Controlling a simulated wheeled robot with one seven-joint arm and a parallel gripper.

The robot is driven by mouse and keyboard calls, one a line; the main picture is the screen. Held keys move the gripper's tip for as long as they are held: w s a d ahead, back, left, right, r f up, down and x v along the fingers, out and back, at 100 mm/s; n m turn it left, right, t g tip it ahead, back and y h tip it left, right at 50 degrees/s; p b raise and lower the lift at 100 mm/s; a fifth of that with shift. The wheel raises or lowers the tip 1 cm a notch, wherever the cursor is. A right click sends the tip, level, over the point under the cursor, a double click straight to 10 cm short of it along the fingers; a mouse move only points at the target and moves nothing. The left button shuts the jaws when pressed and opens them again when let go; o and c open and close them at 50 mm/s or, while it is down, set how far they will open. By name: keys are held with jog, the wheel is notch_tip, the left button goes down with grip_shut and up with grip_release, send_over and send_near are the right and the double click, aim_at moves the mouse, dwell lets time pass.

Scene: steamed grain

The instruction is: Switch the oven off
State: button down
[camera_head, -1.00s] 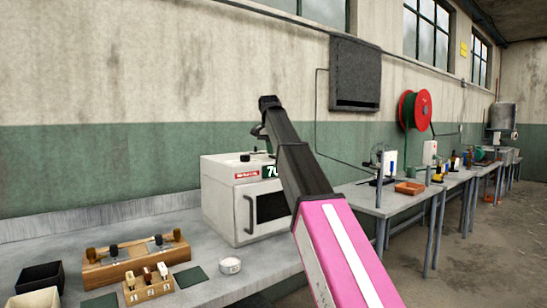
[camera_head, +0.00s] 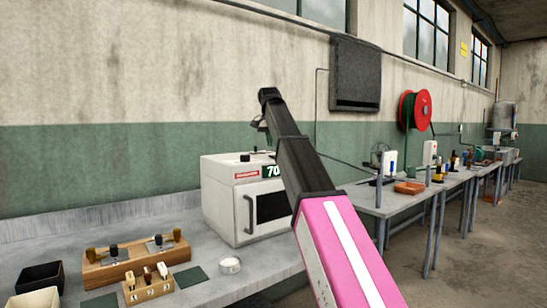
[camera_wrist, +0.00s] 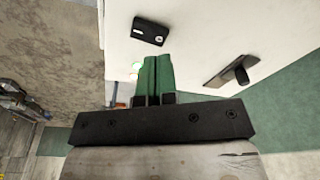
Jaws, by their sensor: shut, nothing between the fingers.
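The oven (camera_head: 228,200) is a white box on the bench, with a dark door window, a vertical handle (camera_head: 249,214) and a lit display (camera_head: 271,171) showing 70, partly covered by my arm. A black knob (camera_head: 245,157) stands on its top. In the wrist view, the white oven surface (camera_wrist: 200,30) carries a small black part with white marks (camera_wrist: 150,31) and a grey plate with a dark lever or knob (camera_wrist: 235,72). My gripper's green fingers (camera_wrist: 153,80) are together and empty, over the oven's edge. In the head view my gripper (camera_head: 258,122) is above the oven, small and partly hidden.
Further tables (camera_head: 400,203) with equipment stand to the right. The wall is close behind.

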jog(key=shift+r, duration=1.8)
